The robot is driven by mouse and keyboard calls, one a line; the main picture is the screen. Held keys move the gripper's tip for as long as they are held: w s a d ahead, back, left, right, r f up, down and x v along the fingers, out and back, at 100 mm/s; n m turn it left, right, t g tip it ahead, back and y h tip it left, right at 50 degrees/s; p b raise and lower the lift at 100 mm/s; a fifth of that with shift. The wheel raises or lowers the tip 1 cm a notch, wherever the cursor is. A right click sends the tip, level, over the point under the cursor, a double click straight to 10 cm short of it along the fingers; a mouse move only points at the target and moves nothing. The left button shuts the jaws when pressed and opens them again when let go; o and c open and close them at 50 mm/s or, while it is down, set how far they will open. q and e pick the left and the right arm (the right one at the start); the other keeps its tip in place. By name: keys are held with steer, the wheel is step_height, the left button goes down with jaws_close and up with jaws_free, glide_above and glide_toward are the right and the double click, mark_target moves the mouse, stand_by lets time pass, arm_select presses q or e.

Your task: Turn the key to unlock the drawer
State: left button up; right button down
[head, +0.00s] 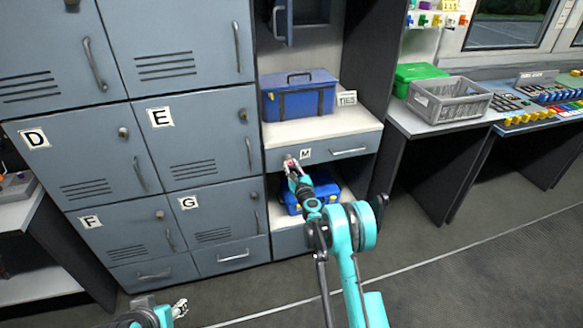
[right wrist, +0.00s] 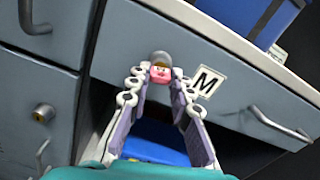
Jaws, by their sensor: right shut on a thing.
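The grey drawer marked M (head: 328,156) is closed under the shelf; its front fills the upper part of the right wrist view (right wrist: 235,112). A small key with a pink-red head (right wrist: 160,74) sits at the round grey lock (right wrist: 160,58), left of the M label (right wrist: 206,82). My right gripper (head: 291,163) is shut on the key head, with a fingertip at each side; it also shows in the right wrist view (right wrist: 158,76). The key's shaft is hidden. My left gripper (head: 181,308) is low at the left, away from the drawer, and too small to read.
The drawer's bar handle (head: 348,151) is right of the label. A blue toolbox (head: 299,97) and a TIES sign (head: 347,98) stand on the shelf above. A blue case (head: 325,190) lies in the open space below. Grey lockers (head: 205,135) stand at the left.

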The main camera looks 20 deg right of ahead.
steer(key=shift+m, duration=1.7)
steer(key=c, duration=1.3)
jaws_free()
steer(key=shift+s, duration=1.45)
steer(key=s, duration=0.7)
steer(key=shift+d, duration=0.2)
